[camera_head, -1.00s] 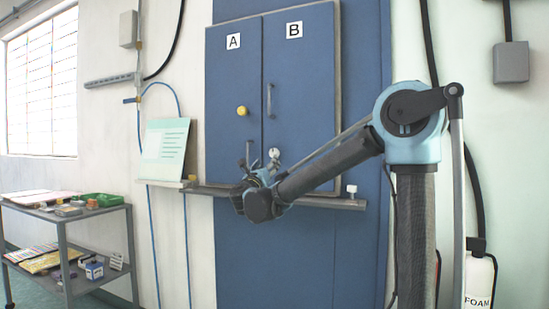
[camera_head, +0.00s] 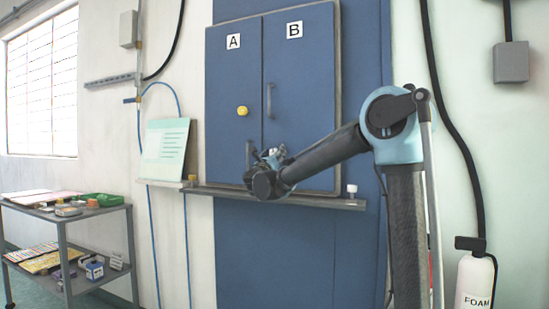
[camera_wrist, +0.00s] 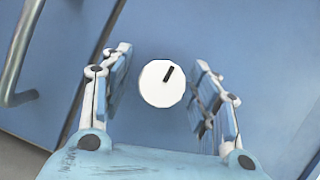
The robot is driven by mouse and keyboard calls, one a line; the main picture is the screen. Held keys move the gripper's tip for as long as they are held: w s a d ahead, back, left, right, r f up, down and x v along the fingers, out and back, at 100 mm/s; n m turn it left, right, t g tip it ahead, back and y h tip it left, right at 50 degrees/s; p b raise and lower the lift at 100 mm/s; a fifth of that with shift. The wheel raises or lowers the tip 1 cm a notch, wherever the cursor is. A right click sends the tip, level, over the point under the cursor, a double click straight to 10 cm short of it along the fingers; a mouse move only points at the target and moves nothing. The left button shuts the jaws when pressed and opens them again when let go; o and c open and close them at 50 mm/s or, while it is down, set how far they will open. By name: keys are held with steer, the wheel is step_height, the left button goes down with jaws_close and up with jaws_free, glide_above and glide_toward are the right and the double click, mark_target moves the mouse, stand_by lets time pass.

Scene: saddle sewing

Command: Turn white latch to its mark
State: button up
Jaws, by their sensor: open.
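The white latch (camera_wrist: 162,83) is a round white knob with a short black line on its face. In the wrist view the line points up and slightly right. The latch lies between the two fingers of my gripper (camera_wrist: 162,62), which is open, with a gap visible on both sides of the knob. In the head view my gripper (camera_head: 272,157) is at the lower part of door B (camera_head: 305,100) of the blue cabinet and largely covers the latch. I cannot make out a target mark.
Door A (camera_head: 232,75) has a yellow knob (camera_head: 242,111). A bar handle (camera_head: 270,100) is on door B, and a handle (camera_wrist: 20,60) shows at the wrist view's left. A grey rail (camera_head: 225,192) runs below the doors. A shelf cart (camera_head: 62,220) stands left, an extinguisher (camera_head: 474,282) right.

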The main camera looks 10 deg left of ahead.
steer(key=shift+c, duration=0.2)
steer(key=c, duration=1)
steer(key=shift+c, duration=0.2)
steer(key=shift+m, duration=0.4)
steer(key=m+h, duration=0.3)
steer(key=m, duration=0.2)
steer(key=shift+g, duration=0.3)
steer(key=m+h, duration=0.1)
steer(key=m, duration=0.2)
steer(key=m+g+h, duration=0.1)
steer(key=m+h, duration=0.1)
steer(key=m, duration=0.1)
steer(key=shift+m+g, duration=0.3)
steer(key=shift+m, duration=0.1)
steer(key=m+g+h, duration=0.1)
steer(key=m, duration=0.2)
steer(key=m+g+h, duration=0.1)
steer(key=m, duration=0.3)
steer(key=shift+g, duration=0.4)
steer(key=shift+m+g, duration=0.8)
steer(key=shift+m, duration=1.3)
